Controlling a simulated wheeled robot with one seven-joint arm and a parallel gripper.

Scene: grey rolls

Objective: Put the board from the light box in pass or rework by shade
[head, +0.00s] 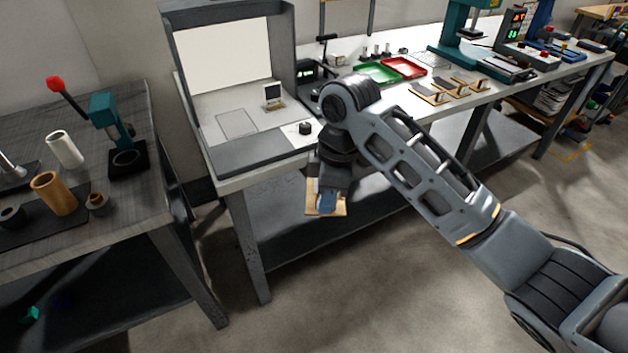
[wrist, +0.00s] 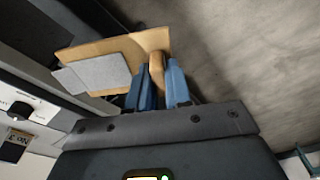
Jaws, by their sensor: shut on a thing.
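My gripper (head: 328,201) is shut on a tan board (head: 312,199) in front of the light box, beyond the bench edge and over the lower shelf. In the wrist view the blue fingers (wrist: 160,78) pinch an upright tan grip on the board (wrist: 152,40). A flat grey patch (wrist: 96,75) covers part of the board's face. The light box (head: 181,103) has a bright back panel and an outlined rectangle on its floor, with no board lying in it. A green tray (head: 378,74) and a red tray (head: 404,67) sit side by side farther along the bench.
A small framed sample (head: 273,92) stands inside the light box, and a dark knob (head: 305,128) is at its front. Several similar boards (head: 455,88) lie on the bench right of the trays. A press (head: 455,42) stands behind them. A second table (head: 110,205) is at left.

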